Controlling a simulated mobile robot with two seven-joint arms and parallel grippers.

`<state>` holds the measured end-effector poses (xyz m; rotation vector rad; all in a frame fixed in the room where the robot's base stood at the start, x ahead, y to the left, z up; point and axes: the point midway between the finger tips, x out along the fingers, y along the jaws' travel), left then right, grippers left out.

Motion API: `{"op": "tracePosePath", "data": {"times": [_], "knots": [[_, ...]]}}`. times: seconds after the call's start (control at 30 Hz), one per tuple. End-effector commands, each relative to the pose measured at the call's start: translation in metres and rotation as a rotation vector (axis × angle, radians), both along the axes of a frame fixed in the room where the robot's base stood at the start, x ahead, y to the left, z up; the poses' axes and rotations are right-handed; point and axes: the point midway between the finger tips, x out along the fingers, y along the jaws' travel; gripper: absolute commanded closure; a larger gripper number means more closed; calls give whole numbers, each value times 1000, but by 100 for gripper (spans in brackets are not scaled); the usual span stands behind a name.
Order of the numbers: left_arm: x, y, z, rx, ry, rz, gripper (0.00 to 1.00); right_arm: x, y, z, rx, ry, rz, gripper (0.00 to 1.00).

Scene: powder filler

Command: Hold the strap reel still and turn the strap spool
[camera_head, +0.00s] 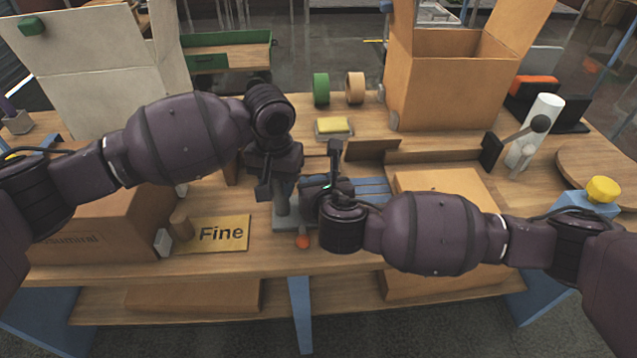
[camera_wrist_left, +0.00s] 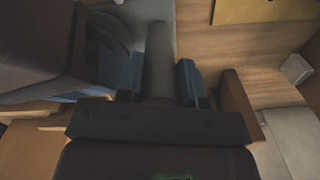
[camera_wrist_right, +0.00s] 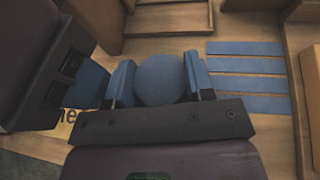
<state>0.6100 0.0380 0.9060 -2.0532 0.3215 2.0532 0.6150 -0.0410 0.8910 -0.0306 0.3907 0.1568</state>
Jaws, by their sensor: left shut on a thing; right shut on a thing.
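The strap reel (camera_head: 287,218) appears as a grey upright post on a flat grey base at the middle front of the table. My left gripper (camera_head: 275,190) is shut on the grey post; the left wrist view shows the post (camera_wrist_left: 159,60) between its two blue fingertips. My right gripper (camera_head: 322,190) is just to the right. In the right wrist view it is shut on a round blue-grey part (camera_wrist_right: 160,80), apparently the strap spool, with a fingertip on each side. In the head view the spool is mostly hidden by my right gripper and arm.
Blue strips (camera_head: 370,188) lie right of the reel. A "Fine" card (camera_head: 222,233) and a wooden peg (camera_head: 181,222) are to the left. An orange knob (camera_head: 303,241) sits in front. A yellow-topped block (camera_head: 334,127) lies behind; an open carton (camera_head: 455,90) stands at back right.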

Motion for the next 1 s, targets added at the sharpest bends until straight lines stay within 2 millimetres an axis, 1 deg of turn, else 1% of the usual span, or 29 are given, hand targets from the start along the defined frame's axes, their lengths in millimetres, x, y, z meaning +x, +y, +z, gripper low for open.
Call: {"op": "tracePosePath", "data": {"times": [0.03,0.3,0.87,0.9,0.97,1.0], "knots": [[-1,-2,1,-5,0,-6,100,-1,2,-2,2,5,-24,75],[-1,-3,1,-5,0,-6,100,-1,1,-2,1,5,-127,75],[-1,-3,1,-5,0,-7,100,0,-1,-2,-2,5,-157,75],[-1,-3,1,-5,1,-7,100,0,-1,-2,-2,5,-157,47],[-1,-2,1,-4,0,-6,100,0,-1,-2,-2,4,-157,38],[-1,-2,1,-4,0,-6,100,0,-1,-2,-1,4,-157,32]]}}
